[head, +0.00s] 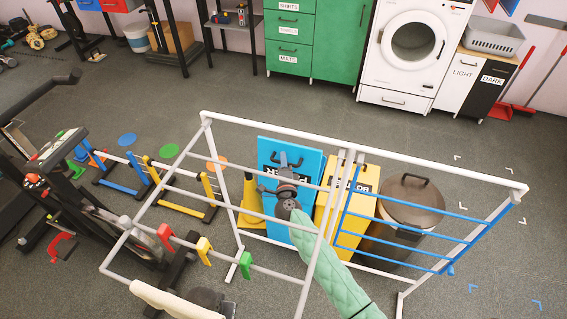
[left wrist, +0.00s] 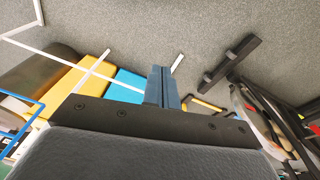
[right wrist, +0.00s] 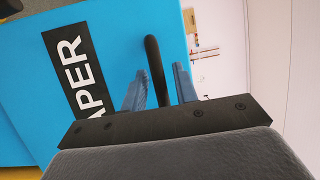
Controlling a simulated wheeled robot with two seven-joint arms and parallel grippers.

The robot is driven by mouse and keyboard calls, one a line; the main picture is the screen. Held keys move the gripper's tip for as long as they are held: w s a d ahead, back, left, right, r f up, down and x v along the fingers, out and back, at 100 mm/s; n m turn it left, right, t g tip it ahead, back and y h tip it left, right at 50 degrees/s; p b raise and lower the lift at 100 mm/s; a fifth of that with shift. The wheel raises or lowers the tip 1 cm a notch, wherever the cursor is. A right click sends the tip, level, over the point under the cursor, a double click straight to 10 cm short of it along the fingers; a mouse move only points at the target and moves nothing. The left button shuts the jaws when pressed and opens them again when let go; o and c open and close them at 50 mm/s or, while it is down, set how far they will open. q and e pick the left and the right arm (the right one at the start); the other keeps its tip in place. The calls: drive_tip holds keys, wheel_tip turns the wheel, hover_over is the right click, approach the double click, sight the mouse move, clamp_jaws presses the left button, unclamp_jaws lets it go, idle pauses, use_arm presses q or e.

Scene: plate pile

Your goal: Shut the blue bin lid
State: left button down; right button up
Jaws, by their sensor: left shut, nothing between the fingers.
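The blue bin (head: 270,205) stands behind a white rail frame, and its lid (right wrist: 105,45) carries a black PAPER label and a dark loop handle (right wrist: 153,65). I cannot tell the lid's exact angle. My right gripper (head: 283,180) is at the lid and partly covers it in the head view. In the right wrist view its fingers (right wrist: 160,88) are apart, with the handle showing between them. My left gripper (left wrist: 162,85) is shut and empty. In the left wrist view the blue bin (left wrist: 126,84) shows beyond its fingers.
A yellow bin (head: 333,215) and a round brown bin (head: 403,205) stand to the right of the blue bin. The white rail frame (head: 265,122) and blue bars (head: 400,228) cross in front. Colored hooks (head: 204,250) hang on the left rail.

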clamp_jaws()
